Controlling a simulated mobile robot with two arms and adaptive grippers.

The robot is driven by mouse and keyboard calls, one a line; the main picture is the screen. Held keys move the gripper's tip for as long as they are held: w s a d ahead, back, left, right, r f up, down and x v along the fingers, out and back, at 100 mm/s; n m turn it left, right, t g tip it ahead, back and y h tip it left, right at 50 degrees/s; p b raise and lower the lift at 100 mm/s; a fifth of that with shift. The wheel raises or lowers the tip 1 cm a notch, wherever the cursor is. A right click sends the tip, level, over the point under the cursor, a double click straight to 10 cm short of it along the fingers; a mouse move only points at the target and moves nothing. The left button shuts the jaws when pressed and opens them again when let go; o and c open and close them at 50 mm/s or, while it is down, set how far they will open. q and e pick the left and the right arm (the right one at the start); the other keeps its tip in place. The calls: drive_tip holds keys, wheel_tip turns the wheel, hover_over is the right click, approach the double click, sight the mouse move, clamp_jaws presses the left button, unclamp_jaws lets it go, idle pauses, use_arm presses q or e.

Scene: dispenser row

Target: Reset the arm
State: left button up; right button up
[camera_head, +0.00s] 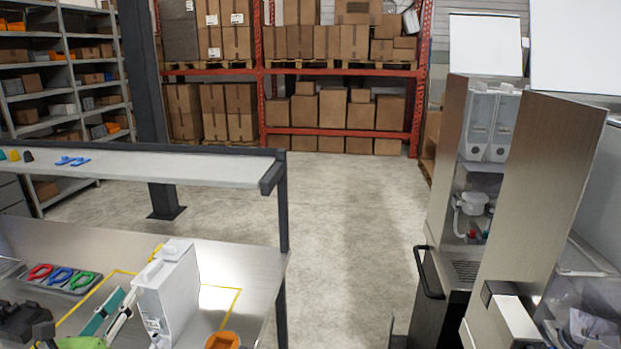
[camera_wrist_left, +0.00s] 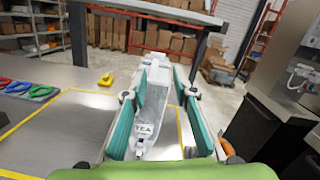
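My left gripper (camera_head: 122,312) has teal finger pads and is at the lower left of the head view, beside a white canister (camera_head: 174,292). In the left wrist view the gripper (camera_wrist_left: 160,122) is open, one finger on each side of the canister (camera_wrist_left: 154,98), which carries a "TEA" label. A gap shows between the canister and the right finger; contact at the left finger is unclear. The canister stands upright on the metal table (camera_head: 232,262). My right gripper is not in view.
A yellow outline (camera_head: 238,298) marks the table around the canister. A tray of coloured rings (camera_head: 62,278) lies left, under a raised shelf (camera_head: 170,168). An orange item (camera_head: 222,340) is at the front. A dispenser cabinet (camera_head: 545,190) stands right, with clear floor (camera_head: 350,235) between.

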use_arm(q)
drive_tip(key=s+d+f+n+g+y, duration=0.2)
drive_tip(key=s+f+n+g+y, duration=0.35)
drive_tip(key=n, duration=0.75)
drive_tip(key=s+d+f+n+g+y, duration=0.1)
drive_tip(key=s+f+n+g+y, duration=0.15)
drive_tip(key=s+f+n, duration=0.9)
drive_tip(key=s+d+f+n+g+h, duration=0.35)
drive_tip(key=s+d, duration=0.25)
drive_tip(key=d, duration=0.3)
drive_tip(key=s+d+f+n+g+h, duration=0.35)
drive_tip(key=s+d, duration=0.25)
drive_tip(key=d, duration=0.4)
wheel_tip(320, 180, down, 29)
drive_tip(key=s+g+b, duration=0.2)
drive_tip(key=b, duration=0.1)
drive_tip(key=s+a+f+g+b, duration=0.1)
drive_tip(key=s+a+f+b, duration=0.1)
drive_tip(key=s+f, duration=1.5)
wheel_tip(320, 180, down, 2)
drive_tip(key=shift+a+f+h+b, duration=0.3)
drive_tip(key=shift+a+b, duration=0.1)
drive_tip(key=shift+b, duration=0.3)
